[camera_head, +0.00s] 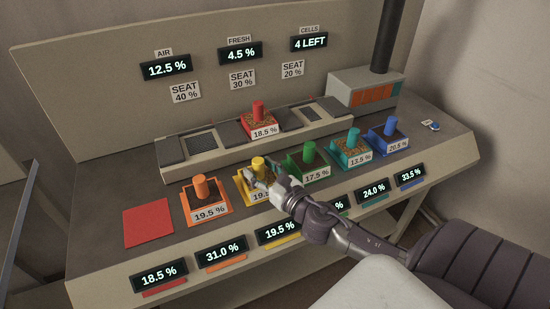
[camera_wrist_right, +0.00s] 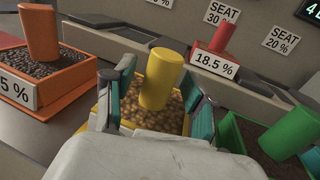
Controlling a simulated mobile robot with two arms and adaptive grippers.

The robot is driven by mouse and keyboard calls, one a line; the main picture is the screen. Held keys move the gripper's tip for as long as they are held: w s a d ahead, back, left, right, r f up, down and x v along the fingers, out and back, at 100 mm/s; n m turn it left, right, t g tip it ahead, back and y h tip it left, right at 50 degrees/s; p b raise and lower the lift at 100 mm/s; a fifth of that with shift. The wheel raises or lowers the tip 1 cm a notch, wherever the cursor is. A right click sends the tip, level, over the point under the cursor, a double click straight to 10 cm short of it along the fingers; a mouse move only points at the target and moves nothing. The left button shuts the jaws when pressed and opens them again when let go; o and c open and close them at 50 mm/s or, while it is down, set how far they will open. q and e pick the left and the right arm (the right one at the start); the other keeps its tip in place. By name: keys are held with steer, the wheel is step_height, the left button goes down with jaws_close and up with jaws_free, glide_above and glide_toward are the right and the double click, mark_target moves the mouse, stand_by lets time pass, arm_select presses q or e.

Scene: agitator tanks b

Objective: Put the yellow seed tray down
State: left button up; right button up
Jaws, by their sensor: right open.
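The yellow seed tray (camera_head: 241,188) stands on the bench in the front row, between the orange tray (camera_head: 184,207) and the green tray (camera_head: 293,172). It has an upright yellow handle (camera_wrist_right: 161,78), brown seeds inside and a label reading about 19.5 %. My right gripper (camera_head: 262,173) is at the tray, reaching in from the lower right. In the right wrist view its teal fingers (camera_wrist_right: 160,70) stand apart on either side of the yellow handle, with visible gaps. The wrist hides part of the tray's near side. My left gripper is not in view.
A red tray (camera_head: 260,130) sits on the raised seat block (camera_head: 190,160) behind. Teal (camera_head: 351,150) and blue (camera_head: 386,138) trays stand to the right. An empty red pad (camera_head: 148,222) lies at the left. Number displays (camera_head: 222,252) line the bench's front.

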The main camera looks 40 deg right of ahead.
steer(key=s+b, duration=0.2)
steer(key=s, duration=0.8)
steer(key=shift+d+f, duration=0.1)
steer(key=shift+d, duration=0.05)
steer(key=shift+s+b, duration=0.35)
steer(key=shift+s, duration=0.25)
